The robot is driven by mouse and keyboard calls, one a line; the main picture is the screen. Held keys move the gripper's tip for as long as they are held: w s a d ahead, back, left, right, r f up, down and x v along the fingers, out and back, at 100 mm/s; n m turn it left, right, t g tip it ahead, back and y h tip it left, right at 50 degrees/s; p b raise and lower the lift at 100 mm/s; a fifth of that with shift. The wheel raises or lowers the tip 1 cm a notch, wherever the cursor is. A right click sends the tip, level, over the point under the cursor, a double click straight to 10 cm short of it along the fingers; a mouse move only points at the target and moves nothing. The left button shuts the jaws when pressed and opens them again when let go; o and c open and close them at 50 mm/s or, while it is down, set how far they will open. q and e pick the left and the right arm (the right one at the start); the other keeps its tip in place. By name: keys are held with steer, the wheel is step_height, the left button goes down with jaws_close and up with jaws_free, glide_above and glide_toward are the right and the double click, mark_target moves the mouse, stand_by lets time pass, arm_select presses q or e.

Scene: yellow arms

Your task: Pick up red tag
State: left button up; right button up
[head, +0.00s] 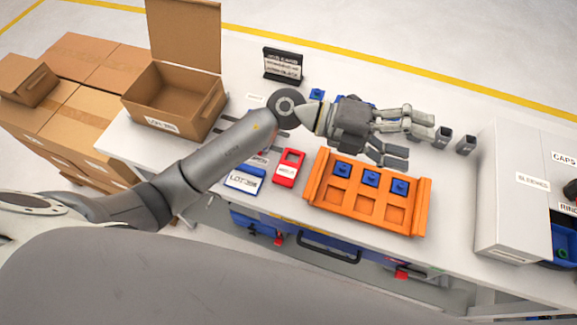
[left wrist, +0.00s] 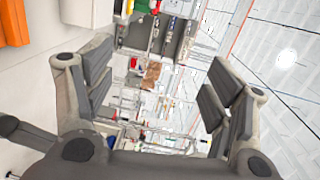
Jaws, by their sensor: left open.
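The red tag (head: 289,168) lies flat on the white table, with a white label and a slot near its top. It is just right of a blue tag (head: 243,179) marked LOT and left of the orange tray. My left gripper (head: 420,140) is open and empty above the table, to the right of and beyond the red tag, over the far side of the tray. In the left wrist view the open fingers (left wrist: 160,95) point out toward the room, and the red tag does not show there. My right gripper is not in view.
The orange tray (head: 312,187) holds several blue parts in its back row. An open cardboard box (head: 165,112) stands at the table's left, a black sign (head: 283,64) at the back. A white cabinet (head: 512,190) with bins is at the right. Two grey holders (head: 466,145) stand near it.

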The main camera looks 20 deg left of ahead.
arm_select(q)
step_height(320, 180, down, 7)
steer(key=a+m+g+y, duration=0.2)
steer(key=a+y, duration=0.1)
steer(key=y, duration=1.4)
glide_toward(289, 165)
step_height(289, 165, down, 3)
steer(key=shift+s+d+r+n+p, duration=0.15)
steer(key=shift+n+p, duration=0.25)
steer(key=shift+p, duration=0.6)
steer(key=shift+s+f+p, duration=0.1)
steer(key=shift+f+p, duration=0.35)
steer(key=shift+f, duration=0.2)
steer(key=f+p, duration=0.1)
steer(key=f, duration=0.2)
steer(key=shift+s+f+p, duration=0.15)
steer(key=shift+s+p, duration=0.05)
steer(key=shift+p, duration=0.1)
steer(key=shift+f, duration=0.55)
steer(key=c, duration=1.2)
steer(key=shift+r, duration=0.1)
